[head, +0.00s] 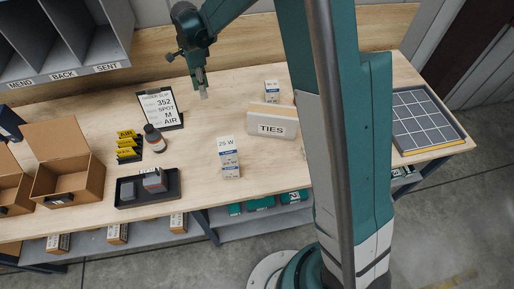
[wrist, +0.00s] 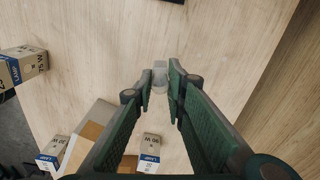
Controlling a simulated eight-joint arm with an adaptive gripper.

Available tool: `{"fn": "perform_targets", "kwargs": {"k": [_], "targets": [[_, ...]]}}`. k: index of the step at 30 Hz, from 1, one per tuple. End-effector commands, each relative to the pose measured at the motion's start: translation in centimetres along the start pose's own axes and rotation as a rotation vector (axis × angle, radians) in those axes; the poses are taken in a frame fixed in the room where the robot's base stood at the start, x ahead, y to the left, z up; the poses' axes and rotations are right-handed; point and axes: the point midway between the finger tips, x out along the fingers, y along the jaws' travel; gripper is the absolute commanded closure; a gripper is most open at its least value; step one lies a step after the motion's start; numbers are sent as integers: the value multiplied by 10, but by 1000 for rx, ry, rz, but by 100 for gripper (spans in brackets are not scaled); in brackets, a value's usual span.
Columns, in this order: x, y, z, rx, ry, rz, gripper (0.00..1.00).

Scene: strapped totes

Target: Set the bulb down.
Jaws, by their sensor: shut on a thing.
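The bulb is a small pale, see-through piece between my fingertips in the wrist view (wrist: 160,76); it also shows below the gripper in the head view (head: 204,95). My gripper (head: 202,84) is shut on it, above the rear part of the wooden table (head: 205,125). In the wrist view, the fingers (wrist: 161,88) hold the bulb's sides, with bare wood behind it. I cannot tell the exact gap between bulb and table.
A 25 W lamp box (head: 229,158) and the TIES holder (head: 272,122) stand right of the gripper. A slip board (head: 160,108), a bottle (head: 154,138) and a black tray (head: 130,199) lie left. Bare wood lies directly below the gripper.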

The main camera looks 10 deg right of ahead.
Motion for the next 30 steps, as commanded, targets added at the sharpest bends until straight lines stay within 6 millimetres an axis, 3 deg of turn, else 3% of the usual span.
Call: {"fn": "perform_targets", "kwargs": {"k": [12,23,30], "targets": [[-51,2,-1,1,0,0,97],[-59,43,-28,22,0,-1,97],[-65,85,-51,42,0,-1,97]]}}
